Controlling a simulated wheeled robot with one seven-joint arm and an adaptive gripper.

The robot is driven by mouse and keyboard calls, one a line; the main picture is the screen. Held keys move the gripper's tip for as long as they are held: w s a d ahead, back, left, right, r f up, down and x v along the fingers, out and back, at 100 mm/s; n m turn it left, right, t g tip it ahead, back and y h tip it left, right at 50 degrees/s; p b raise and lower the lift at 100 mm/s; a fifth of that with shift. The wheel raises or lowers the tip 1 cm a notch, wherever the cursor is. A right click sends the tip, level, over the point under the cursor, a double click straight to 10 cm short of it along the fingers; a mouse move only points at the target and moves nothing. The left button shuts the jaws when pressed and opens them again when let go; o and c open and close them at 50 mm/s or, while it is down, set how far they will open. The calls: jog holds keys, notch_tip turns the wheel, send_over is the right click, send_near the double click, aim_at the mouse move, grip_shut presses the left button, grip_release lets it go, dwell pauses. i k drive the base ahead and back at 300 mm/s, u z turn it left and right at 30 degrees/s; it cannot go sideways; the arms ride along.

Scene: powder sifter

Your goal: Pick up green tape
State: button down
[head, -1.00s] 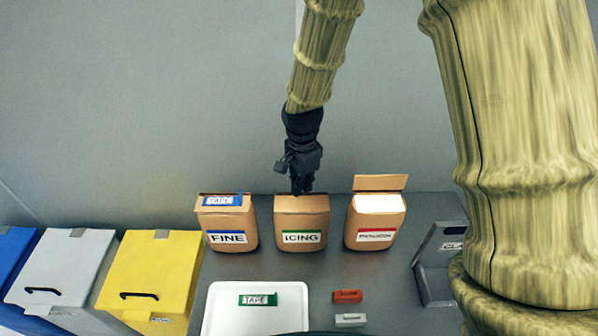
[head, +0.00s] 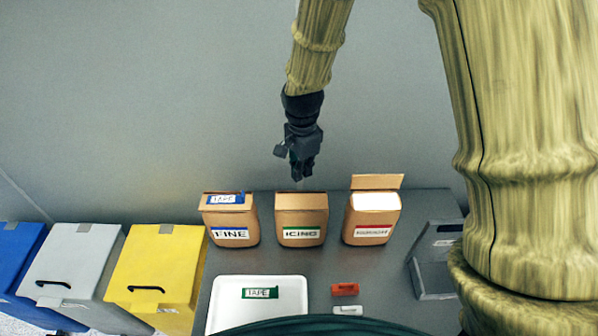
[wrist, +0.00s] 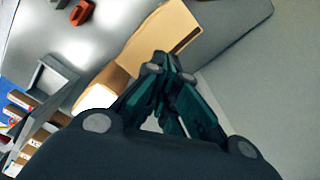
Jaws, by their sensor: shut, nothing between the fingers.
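The green tape (head: 261,293), a small green strip with a white label reading TAPE, lies on the white tray (head: 223,311) at the bottom of the head view. My gripper (head: 297,180) hangs above and behind the ICING box (head: 301,213), well away from the tape. In the wrist view my gripper (wrist: 163,62) has its fingertips together with nothing between them. A brown box (wrist: 150,45) shows beyond the fingers in the wrist view. The tape is not visible there.
The FINE box (head: 230,217) carries a blue tape (head: 227,198) on top. A third box (head: 371,219) stands right. A red block (head: 345,289) and white block (head: 347,310) lie beside the tray. Yellow (head: 158,270), grey (head: 75,265) and blue (head: 18,255) bins stand left.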

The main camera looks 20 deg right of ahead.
aim_at(248, 293)
jog(key=k, duration=1)
